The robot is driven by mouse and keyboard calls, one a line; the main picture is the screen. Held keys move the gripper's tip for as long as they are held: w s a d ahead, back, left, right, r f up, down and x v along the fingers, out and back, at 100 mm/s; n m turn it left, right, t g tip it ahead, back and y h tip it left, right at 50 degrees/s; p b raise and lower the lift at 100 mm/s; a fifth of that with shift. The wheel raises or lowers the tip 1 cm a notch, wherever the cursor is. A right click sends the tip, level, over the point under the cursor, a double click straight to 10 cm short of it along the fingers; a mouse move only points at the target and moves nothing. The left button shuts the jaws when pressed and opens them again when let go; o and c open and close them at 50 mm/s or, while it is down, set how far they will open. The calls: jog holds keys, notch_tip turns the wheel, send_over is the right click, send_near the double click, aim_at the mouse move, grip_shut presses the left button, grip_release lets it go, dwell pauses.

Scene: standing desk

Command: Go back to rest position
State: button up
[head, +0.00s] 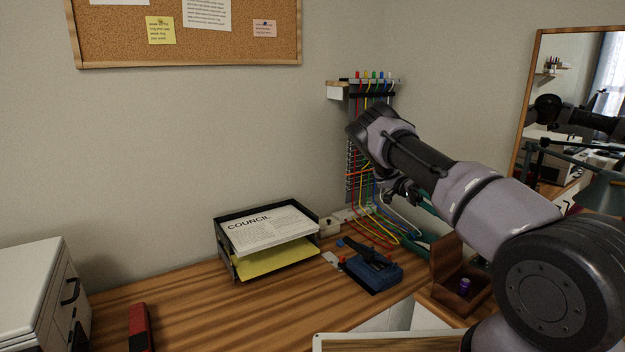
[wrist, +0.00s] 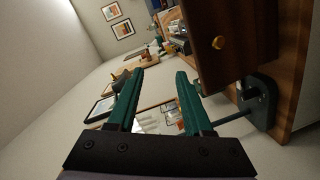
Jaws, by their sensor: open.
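My gripper (wrist: 160,75) shows in the wrist view with its two teal fingers spread apart and nothing between them. In the head view my arm reaches from the lower right up toward the wall, and the dark gripper (head: 403,190) hangs below the wrist, partly hidden by the arm. It is in front of the hanging coloured cables (head: 378,215), above the desk (head: 200,305). I cannot tell whether it touches any cable.
A black paper tray (head: 228,262) with a "COUNCIL" sheet stands on the desk. A blue device (head: 372,270) lies right of it. A wooden box (head: 447,265) holds a small purple item. White drawers (head: 35,290) stand left, near a red-black object (head: 140,325). Open desk lies between.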

jog(key=s+r+n+t+y, duration=0.3)
jog(key=s+r+n+t, duration=0.15)
jog(key=r, duration=0.45)
jog(key=s+r+n+t+y, duration=0.3)
jog(key=s+r+t, duration=0.15)
jog(key=r, duration=0.55)
jog(key=s+a+r+n+t+y, duration=0.1)
jog(key=s+a+r+n+t, duration=0.1)
jog(key=s+a+r+t, duration=0.3)
jog(key=s+a+r+n+t+y, duration=0.2)
jog(key=s+a+r+t, duration=0.4)
jog(key=s, duration=0.6)
jog(key=shift+s+r+n+t+y, duration=0.2)
jog(key=shift+s+n+t+y, duration=0.15)
jog(key=shift+n+t, duration=0.45)
